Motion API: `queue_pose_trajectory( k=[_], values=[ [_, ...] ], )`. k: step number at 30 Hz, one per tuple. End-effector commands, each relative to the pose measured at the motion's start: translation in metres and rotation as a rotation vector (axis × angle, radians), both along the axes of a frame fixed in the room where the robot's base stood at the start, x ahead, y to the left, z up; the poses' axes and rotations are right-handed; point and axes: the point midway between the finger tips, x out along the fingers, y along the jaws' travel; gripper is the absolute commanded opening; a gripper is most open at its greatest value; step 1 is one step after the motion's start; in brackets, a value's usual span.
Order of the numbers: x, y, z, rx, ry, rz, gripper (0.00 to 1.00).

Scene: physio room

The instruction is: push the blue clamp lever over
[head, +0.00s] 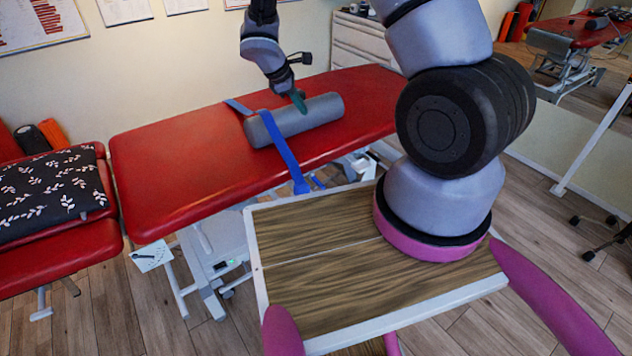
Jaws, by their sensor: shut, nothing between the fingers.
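A blue strap (280,145) runs over a grey roll (318,113) on the red treatment table (185,165). At the strap's lower end, by the table's near edge, sits a small blue clamp (301,187). A thin blue piece just right of it looks like its lever (318,182), but it is too small to tell its angle clearly. My gripper (298,101) points down with its green fingers together, shut and empty. It is over the roll, right of the strap and farther back than the clamp. I cannot tell whether the fingertips touch the roll.
A red chair or bench with a black patterned cushion (52,193) stands at the left. A white drawer cabinet (360,42) is behind the table. The red table's left half is clear. Another red table (590,30) shows at the far right.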

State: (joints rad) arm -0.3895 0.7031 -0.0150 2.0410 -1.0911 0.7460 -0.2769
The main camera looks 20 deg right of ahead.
Motion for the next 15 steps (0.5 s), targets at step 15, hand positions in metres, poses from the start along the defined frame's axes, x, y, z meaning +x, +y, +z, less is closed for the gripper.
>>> queue_pose_trajectory(
  k=[15],
  values=[
    [-0.022, 0.029, -0.177, -0.172, 0.261, 0.500, 0.00]
  ],
)
